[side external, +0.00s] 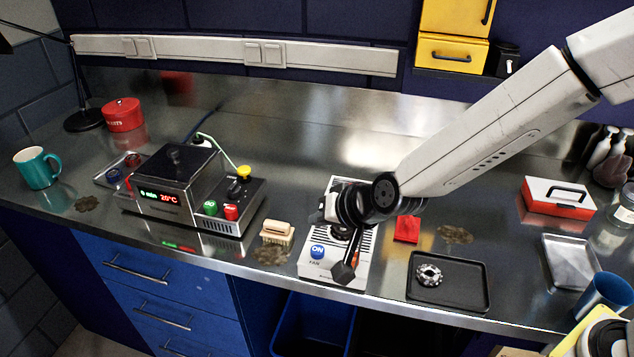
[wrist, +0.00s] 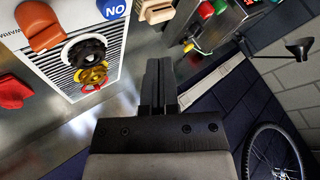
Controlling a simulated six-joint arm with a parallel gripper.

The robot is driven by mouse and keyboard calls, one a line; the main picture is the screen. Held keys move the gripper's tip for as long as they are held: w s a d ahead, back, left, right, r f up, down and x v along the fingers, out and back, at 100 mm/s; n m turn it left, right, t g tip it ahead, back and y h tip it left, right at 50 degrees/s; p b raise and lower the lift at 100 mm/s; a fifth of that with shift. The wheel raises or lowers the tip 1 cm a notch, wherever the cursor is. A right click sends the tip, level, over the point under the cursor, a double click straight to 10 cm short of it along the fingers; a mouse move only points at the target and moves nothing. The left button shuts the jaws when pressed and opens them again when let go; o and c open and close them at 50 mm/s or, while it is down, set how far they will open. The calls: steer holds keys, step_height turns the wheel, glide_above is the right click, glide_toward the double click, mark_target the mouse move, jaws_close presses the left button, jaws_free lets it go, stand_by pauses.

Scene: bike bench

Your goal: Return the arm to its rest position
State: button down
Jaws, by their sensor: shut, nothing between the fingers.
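My gripper (side external: 344,271) is in front of the white fan unit (side external: 311,270) in the side view, its dark fingers pointing down. The fingers are shut with nothing between them. In the wrist view my gripper (wrist: 158,62) shows its two black fingers pressed together. There the fan unit (wrist: 112,42) lies to the left of the fingers, with a blue ON button (wrist: 115,9), an orange-brown lever (wrist: 40,26) and black, yellow and red rings. My arm covers part of the fan unit in the side view. I cannot tell whether the fingertips touch it.
A heater box (side external: 172,181) and a button box (side external: 232,205) stand left of the fan unit, with a brush (side external: 277,233) between. A black tray (side external: 478,288) holding a toothed metal part (side external: 429,274) and a red block (side external: 407,229) are to the right. The back-middle counter is clear.

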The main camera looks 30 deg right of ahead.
steer(key=shift+d+r, duration=0.1)
stand_by(0.3)
steer(key=s+d+f+n+g+h, duration=0.1)
steer(key=s+d+n+g, duration=0.1)
steer(key=s+d, duration=0.5)
steer(key=s+d+f+n+g+h, duration=0.2)
steer(key=s+d+g, duration=0.2)
steer(key=d, duration=1.2)
steer(key=s, duration=0.3)
steer(key=shift+s+n, duration=0.15)
steer(key=shift+n, duration=0.25)
steer(key=shift+f, duration=0.1)
